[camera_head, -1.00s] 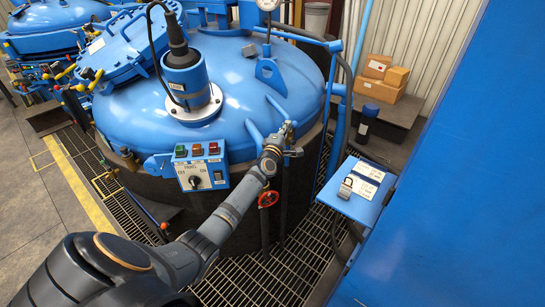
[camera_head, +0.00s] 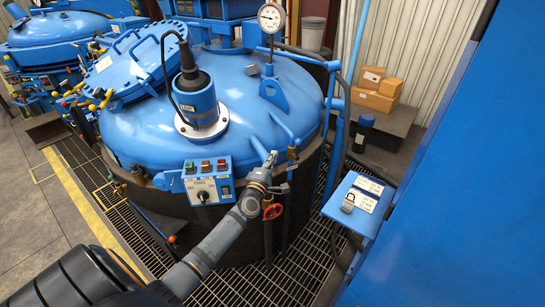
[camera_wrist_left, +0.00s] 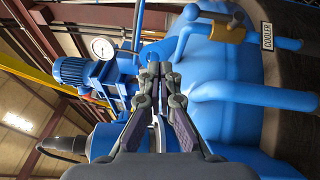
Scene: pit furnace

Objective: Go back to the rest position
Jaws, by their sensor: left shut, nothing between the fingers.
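My left gripper (camera_head: 270,158) reaches in from the lower left in the head view. It is shut and empty, in front of the near rim of the big blue furnace lid (camera_head: 240,110). It is just right of the control box (camera_head: 207,182) with its buttons and dial, and above the red valve wheel (camera_head: 272,211). In the left wrist view the fingertips (camera_wrist_left: 160,69) meet with nothing between them, and blue pipes (camera_wrist_left: 250,95) of the lid lie to the right. My right gripper is not in view.
A blue pedestal panel (camera_head: 355,203) with a padlock stands to the right. A large blue wall panel (camera_head: 450,190) fills the right side. Cardboard boxes (camera_head: 376,92) sit at the back right. Open floor (camera_head: 30,220) lies at the left beyond the grating.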

